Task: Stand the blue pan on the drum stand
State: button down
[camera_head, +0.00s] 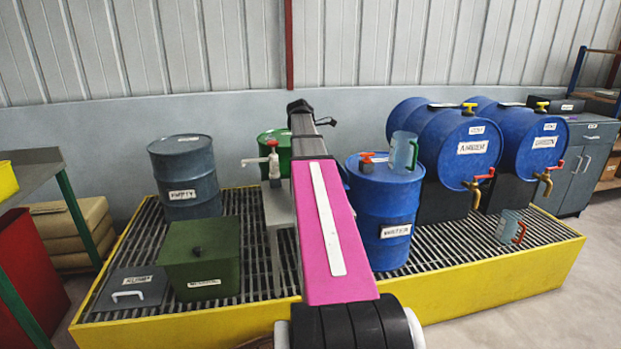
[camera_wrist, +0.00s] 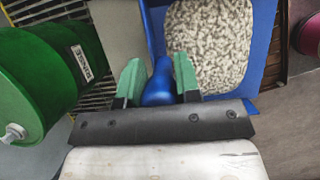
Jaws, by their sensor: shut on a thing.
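The blue pan (camera_wrist: 264,42) is in the wrist view, with grey-white speckled grains (camera_wrist: 208,45) in it. My gripper (camera_wrist: 158,85), with green fingertips, is shut on the pan's rounded blue handle. A green drum (camera_head: 274,147) with a white-topped tap rests on a grey stand (camera_head: 279,208), which looks like the drum stand, partly behind my pink arm. In the wrist view the green drum (camera_wrist: 40,75) is left of the pan, and a grey flat surface (camera_wrist: 120,32) lies between them, apparently part of the stand. The head view hides my gripper and most or all of the pan.
An upright blue drum (camera_head: 385,225) with a clear jug (camera_head: 403,152) on top stands just right of my arm. Two lying blue drums (camera_head: 460,150) are farther right. A dark drum (camera_head: 185,178) and green box (camera_head: 200,270) are left.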

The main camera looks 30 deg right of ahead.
notch_tip(320, 180, down, 8)
jog(key=shift+r, duration=0.1)
dwell(0.4)
jog(key=c, duration=0.8)
grip_release()
jog(key=v, duration=1.2)
